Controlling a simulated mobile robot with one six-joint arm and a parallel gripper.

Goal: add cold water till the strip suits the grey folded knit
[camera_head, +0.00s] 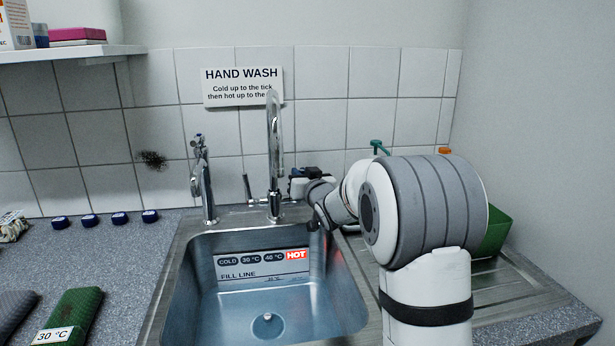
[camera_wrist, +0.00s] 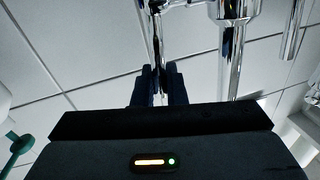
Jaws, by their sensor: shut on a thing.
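The strip (camera_head: 263,264) on the sink's back wall reads COLD, 30 °C, 40 °C and HOT; only HOT is lit, in red. FILL LINE is printed below it. The sink (camera_head: 187,290) looks bluish inside; I cannot tell the water level. The grey folded knit (camera_head: 14,312) lies at the left edge, partly cut off, with no label in sight. The tall mixer tap (camera_head: 274,130) stands behind the sink, with no clear stream from its spout. My gripper (camera_head: 296,188) is beside its right side. In the wrist view, my gripper (camera_wrist: 159,84) is shut on a thin chrome lever (camera_wrist: 158,45).
A green folded knit (camera_head: 78,312) with a 30 °C label lies beside the grey one. A second tap (camera_head: 204,180) stands left of the mixer. Several blue caps (camera_head: 90,220) line the counter. A green container (camera_head: 494,232) sits on the drainer, behind my arm.

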